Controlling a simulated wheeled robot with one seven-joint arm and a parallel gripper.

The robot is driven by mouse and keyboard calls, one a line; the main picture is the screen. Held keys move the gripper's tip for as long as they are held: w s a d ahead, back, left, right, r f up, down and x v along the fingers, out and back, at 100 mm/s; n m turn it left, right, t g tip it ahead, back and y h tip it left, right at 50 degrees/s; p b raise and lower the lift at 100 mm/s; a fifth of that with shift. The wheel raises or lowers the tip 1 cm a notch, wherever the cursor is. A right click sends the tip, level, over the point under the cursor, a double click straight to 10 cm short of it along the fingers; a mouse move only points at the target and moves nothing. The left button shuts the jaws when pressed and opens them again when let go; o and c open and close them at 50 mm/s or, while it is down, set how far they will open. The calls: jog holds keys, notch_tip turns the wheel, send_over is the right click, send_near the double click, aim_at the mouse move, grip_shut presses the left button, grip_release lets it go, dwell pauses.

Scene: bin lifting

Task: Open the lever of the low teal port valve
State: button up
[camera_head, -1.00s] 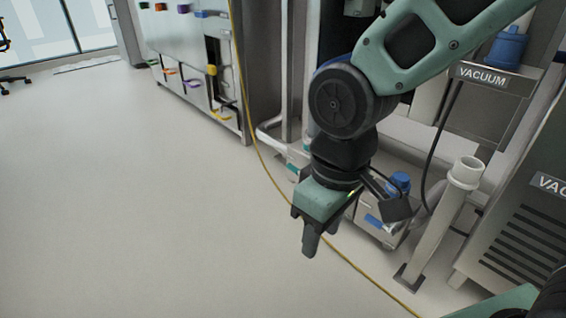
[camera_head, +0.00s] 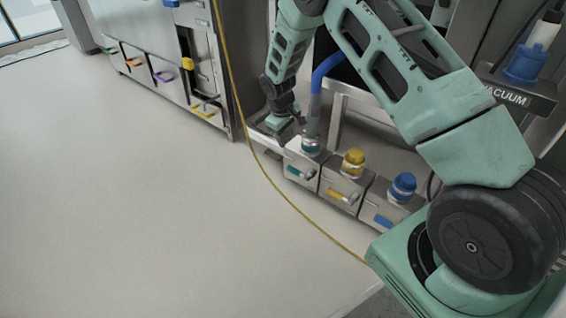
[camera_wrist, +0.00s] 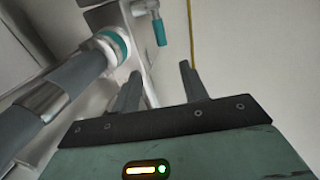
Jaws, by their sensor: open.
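The low teal port valve is a grey box (camera_head: 299,157) with a teal ring (camera_head: 311,146) around a hose on its top and a lever (camera_head: 300,172) with a teal handle on its front. In the wrist view, the teal lever (camera_wrist: 159,28) stands out from the box face at the top, beyond my fingertips. The teal ring also shows there (camera_wrist: 113,44). My gripper (camera_wrist: 160,72) is open and empty, apart from the lever. In the head view, my gripper (camera_head: 274,148) hangs at the left side of the teal box, its fingers partly hard to see.
A yellow port box (camera_head: 345,186) and a blue port box (camera_head: 388,210) stand to the right. A grey hose (camera_wrist: 62,90) runs close beside my gripper on the left. A yellow cable (camera_head: 265,168) crosses the floor in front. Open floor lies to the left.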

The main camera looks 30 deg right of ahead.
aim_at(292, 168)
jog(key=d+f+b, duration=0.1)
jog(key=f+b, duration=0.1)
jog(key=f, duration=0.3)
jog(key=d+f+b, duration=0.1)
jog(key=f+b, duration=0.2)
jog(key=f, duration=0.3)
jog(key=w+d+f+b, duration=0.1)
jog(key=f+b, duration=0.2)
jog(key=f, duration=0.2)
jog(key=shift+f, duration=0.3)
grip_shut()
